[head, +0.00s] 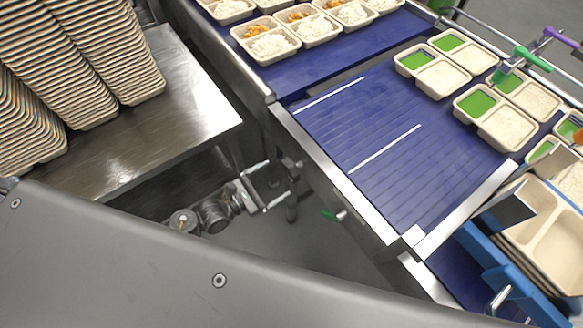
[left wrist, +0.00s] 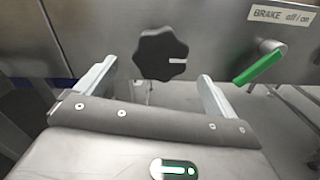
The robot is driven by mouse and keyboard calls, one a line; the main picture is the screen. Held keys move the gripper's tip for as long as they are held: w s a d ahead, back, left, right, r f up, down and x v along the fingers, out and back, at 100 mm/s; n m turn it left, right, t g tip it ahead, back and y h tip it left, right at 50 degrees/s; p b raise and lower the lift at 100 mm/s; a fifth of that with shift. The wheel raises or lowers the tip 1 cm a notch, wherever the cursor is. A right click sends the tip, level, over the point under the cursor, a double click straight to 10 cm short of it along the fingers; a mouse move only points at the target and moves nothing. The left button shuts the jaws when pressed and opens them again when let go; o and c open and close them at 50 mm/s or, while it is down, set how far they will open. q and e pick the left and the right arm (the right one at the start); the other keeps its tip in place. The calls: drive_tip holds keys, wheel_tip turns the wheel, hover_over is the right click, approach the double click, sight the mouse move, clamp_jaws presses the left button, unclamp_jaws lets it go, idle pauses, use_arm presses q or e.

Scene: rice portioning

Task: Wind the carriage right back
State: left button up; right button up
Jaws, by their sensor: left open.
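A black lobed knob (left wrist: 161,54) with a white mark pointing right sits on a grey metal panel in the left wrist view. My open left gripper (left wrist: 157,72) has one finger to each side of the knob, lower in the picture; no contact is visible. The left gripper (head: 278,182) also shows in the head view, beside the conveyor's side frame. A green brake lever (left wrist: 260,66) slants down-left beneath a "BRAKE off/on" label (left wrist: 283,14). The lever also shows in the head view (head: 328,215). I cannot make out which part is the carriage. My right gripper is not in view.
Blue conveyor belts (head: 375,135) carry filled trays (head: 432,70), with a gap between belt sections. Stacked empty trays (head: 75,60) stand on a steel table (head: 185,100) at upper left. A blue frame (head: 490,255) stands at lower right. Open floor (head: 270,250) lies below the gripper.

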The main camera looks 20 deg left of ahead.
sight(286, 173)
use_arm(q)
drive_tip(key=x, duration=0.7)
drive_tip(key=shift+w+d, duration=0.1)
drive_tip(key=shift+d, duration=0.05)
drive_tip(key=shift+c, duration=0.4)
drive_tip(key=c, duration=0.9)
